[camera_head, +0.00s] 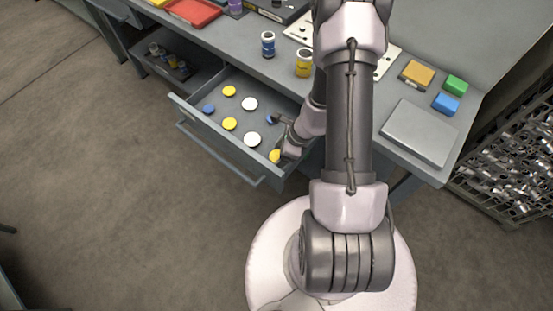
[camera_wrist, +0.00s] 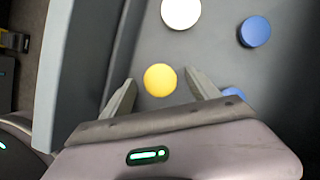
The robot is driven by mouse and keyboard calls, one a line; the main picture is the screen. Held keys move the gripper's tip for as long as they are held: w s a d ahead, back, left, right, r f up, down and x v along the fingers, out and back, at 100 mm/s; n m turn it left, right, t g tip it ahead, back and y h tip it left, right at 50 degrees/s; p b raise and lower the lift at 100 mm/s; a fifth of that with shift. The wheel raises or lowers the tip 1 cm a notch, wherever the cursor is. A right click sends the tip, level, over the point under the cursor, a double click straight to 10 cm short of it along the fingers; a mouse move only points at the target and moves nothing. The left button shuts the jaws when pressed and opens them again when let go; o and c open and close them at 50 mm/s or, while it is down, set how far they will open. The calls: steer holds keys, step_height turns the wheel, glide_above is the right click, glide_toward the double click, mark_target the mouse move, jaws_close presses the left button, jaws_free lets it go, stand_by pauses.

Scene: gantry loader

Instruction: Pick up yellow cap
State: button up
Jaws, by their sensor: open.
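Several round caps lie in an open drawer (camera_head: 190,116). In the wrist view a yellow cap (camera_wrist: 160,80) lies on the drawer floor between the two open fingers of my gripper (camera_wrist: 162,82), with a gap on each side. In the head view the same yellow cap (camera_head: 275,156) shows at the drawer's near right, beside my gripper (camera_head: 281,139), partly covered by it. Two other yellow caps (camera_head: 229,91) (camera_head: 229,124) lie further left in the drawer.
White caps (camera_head: 252,139) (camera_wrist: 181,12) and blue caps (camera_head: 208,109) (camera_wrist: 254,32) share the drawer. The drawer front wall (camera_wrist: 75,70) stands close left of my gripper. On the worktop are a blue jar (camera_head: 268,45), a yellow jar (camera_head: 303,64) and coloured blocks (camera_head: 446,103).

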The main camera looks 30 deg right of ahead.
steer(key=c, duration=1.4)
step_height(320, 180, up, 10)
steer(key=p, duration=0.5)
steer(key=shift+p, duration=0.35)
steer(key=shift+r, duration=0.15)
step_height(320, 180, up, 4)
steer(key=p, duration=0.3)
steer(key=shift+r+p, duration=0.15)
steer(key=shift+p, duration=0.2)
